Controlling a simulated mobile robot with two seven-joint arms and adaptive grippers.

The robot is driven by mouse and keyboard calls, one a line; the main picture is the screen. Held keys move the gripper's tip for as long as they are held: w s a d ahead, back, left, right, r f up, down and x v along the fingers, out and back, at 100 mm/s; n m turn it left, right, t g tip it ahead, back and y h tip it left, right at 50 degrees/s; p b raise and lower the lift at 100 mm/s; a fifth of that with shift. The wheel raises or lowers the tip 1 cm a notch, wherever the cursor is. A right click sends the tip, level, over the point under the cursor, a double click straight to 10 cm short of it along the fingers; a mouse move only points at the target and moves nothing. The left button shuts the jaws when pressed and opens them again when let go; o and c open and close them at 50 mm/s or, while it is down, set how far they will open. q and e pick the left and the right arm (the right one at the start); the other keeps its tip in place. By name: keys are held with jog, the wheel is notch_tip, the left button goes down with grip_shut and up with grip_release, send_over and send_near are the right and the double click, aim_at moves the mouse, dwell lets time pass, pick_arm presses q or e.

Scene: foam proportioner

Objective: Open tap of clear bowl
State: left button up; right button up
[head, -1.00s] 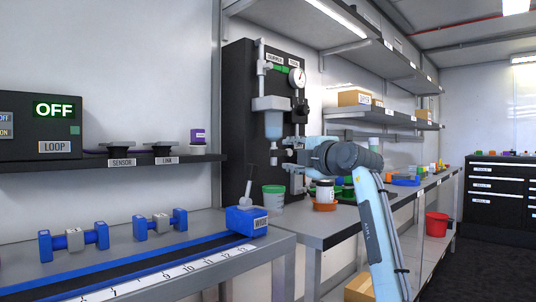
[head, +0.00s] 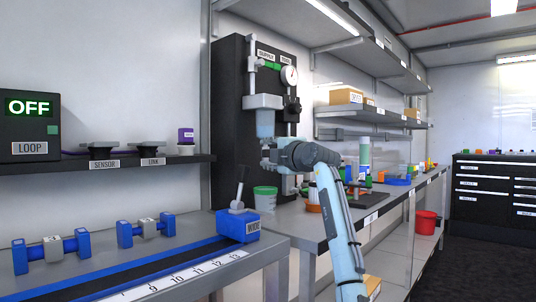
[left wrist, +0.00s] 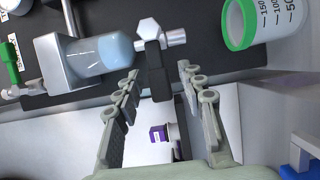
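The clear bowl (head: 265,122), a pale blue see-through cup, hangs under a white block on the dark panel (head: 228,110). It also shows in the left wrist view (left wrist: 98,53). In that view its tap is a metal fitting at the bowl's lower end with a black handle (left wrist: 160,85). My left gripper (head: 266,160) is just below the bowl in the head view and hides the tap there. In the left wrist view the gripper (left wrist: 160,76) is open, with the handle between its spread fingertips and gaps on both sides. My right gripper is not in view.
A green-rimmed measuring cup (head: 265,198) stands on the bench below; it also shows in the left wrist view (left wrist: 262,22). A white gauge (head: 289,75) and green-handled valve (head: 271,66) sit above the bowl. A blue block with a lever (head: 238,222) is at the front left.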

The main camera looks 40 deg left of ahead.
pick_arm(q)
grip_shut()
dwell(0.6)
